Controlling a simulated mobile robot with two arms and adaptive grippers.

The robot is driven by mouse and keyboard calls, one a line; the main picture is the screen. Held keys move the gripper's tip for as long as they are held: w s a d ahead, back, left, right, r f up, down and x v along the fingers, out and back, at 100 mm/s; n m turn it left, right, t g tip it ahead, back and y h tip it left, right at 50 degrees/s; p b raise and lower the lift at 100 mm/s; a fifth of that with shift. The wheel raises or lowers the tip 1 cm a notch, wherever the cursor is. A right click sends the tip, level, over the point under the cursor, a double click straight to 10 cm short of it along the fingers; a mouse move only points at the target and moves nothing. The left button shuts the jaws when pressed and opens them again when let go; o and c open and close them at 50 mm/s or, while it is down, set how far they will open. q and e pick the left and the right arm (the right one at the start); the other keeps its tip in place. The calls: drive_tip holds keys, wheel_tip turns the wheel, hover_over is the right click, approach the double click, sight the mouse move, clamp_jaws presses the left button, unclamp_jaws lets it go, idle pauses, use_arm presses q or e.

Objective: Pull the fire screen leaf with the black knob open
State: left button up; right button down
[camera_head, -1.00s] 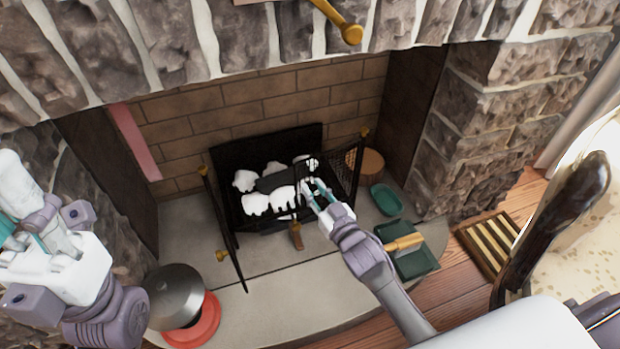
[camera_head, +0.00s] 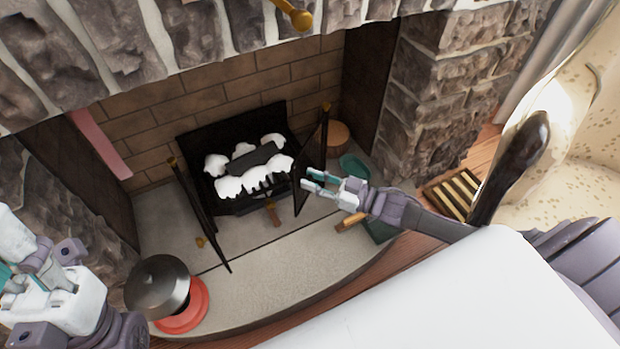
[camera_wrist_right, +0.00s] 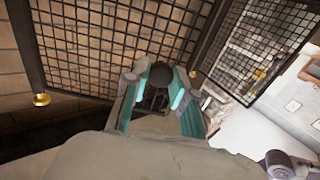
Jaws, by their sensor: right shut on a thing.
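The right fire screen leaf (camera_head: 312,165), a dark mesh panel, stands at the right of the firebox and is seen nearly edge-on in the head view, angled out over the hearth. My right gripper (camera_head: 306,180) is at its near side. In the right wrist view, the black knob (camera_wrist_right: 165,74) sits between the teal fingertips of my right gripper (camera_wrist_right: 165,92), which is shut on it, with mesh behind. The left leaf (camera_head: 204,215) stands edge-on on the hearth. My left gripper (camera_head: 12,275) is at the left edge; its fingers are partly cut off.
A black grate with white logs (camera_head: 245,168) lies behind the leaves. A lidded grey pot (camera_head: 157,286) on a red base is at front left. A teal dish (camera_head: 354,165) and a slatted wooden piece (camera_head: 455,192) are at right. The middle hearth (camera_head: 285,250) is clear.

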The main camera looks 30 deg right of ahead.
idle(0.3)
drive_tip(key=c, duration=1)
unclamp_jaws()
drive_tip(key=shift+o, duration=0.2)
wheel_tip(320, 180, up, 10)
